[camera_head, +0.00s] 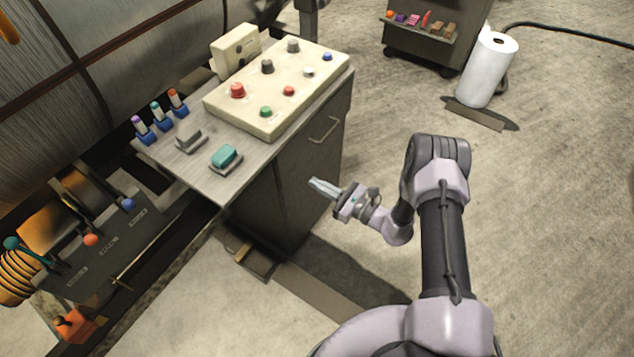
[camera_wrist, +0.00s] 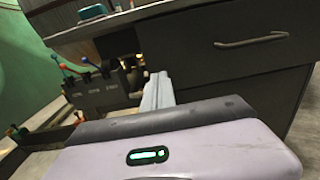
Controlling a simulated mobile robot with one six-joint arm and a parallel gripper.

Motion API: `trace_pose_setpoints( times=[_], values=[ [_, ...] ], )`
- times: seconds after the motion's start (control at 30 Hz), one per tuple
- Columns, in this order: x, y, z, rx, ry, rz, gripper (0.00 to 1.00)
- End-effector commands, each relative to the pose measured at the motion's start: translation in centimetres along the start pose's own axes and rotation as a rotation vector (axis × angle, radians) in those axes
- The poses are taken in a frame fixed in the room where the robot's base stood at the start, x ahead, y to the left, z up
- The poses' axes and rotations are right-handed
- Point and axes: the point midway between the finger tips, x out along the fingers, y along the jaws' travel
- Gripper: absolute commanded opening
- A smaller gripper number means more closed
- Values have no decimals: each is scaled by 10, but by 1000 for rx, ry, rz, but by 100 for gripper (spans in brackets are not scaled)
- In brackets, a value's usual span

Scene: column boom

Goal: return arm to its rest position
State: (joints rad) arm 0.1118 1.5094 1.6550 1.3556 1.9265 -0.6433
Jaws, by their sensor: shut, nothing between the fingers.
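My gripper (camera_head: 318,187) is in the head view, in front of the dark cabinet (camera_head: 290,185) and to the right of the cabinet top's near corner. Its grey fingers are together with nothing between them, and they point left. In the wrist view my gripper (camera_wrist: 158,85) also shows shut, with the cabinet drawer and its handle (camera_wrist: 252,40) beyond it. My arm is bent, reaching from the lower right up to an elbow and back down to the wrist. The gripper appears apart from the cabinet.
A cream control box (camera_head: 280,88) with buttons and knobs stands on the cabinet top. A teal block (camera_head: 225,156) lies near its front edge. A lever panel (camera_head: 95,240) is at the left. A white roll (camera_head: 487,70) stands at the upper right. Floor right of my arm is clear.

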Motion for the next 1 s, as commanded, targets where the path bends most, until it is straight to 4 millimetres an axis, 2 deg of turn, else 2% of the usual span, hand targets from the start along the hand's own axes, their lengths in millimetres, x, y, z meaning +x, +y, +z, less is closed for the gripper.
trace_pose_setpoints(
  times=[0.1, 0.2, 0.3, 0.43, 0.5, 0.57, 0.67, 0.7, 0.77, 0.8, 0.9, 1.0],
  values=[
    [-31, 0, 4, 2, 1, -3, 0],
    [-49, 0, 2, 1, 2, -1, 0],
    [-58, 1, 1, 1, 2, 0, 0],
    [-60, 1, 1, 0, 2, 4, 0],
    [-56, 0, 14, -21, 3, 33, 0],
    [-49, 1, 43, -68, 12, 103, 0],
    [-38, 16, 120, -209, 59, 301, 0],
    [-38, 28, 152, -279, 94, 390, 0],
    [-44, 50, 195, -392, 157, 516, 0],
    [-52, 65, 221, -477, 207, 594, 0],
    [-81, 104, 275, -706, 359, 759, 0],
    [-122, 136, 313, -959, 539, 868, 0]
  ],
)
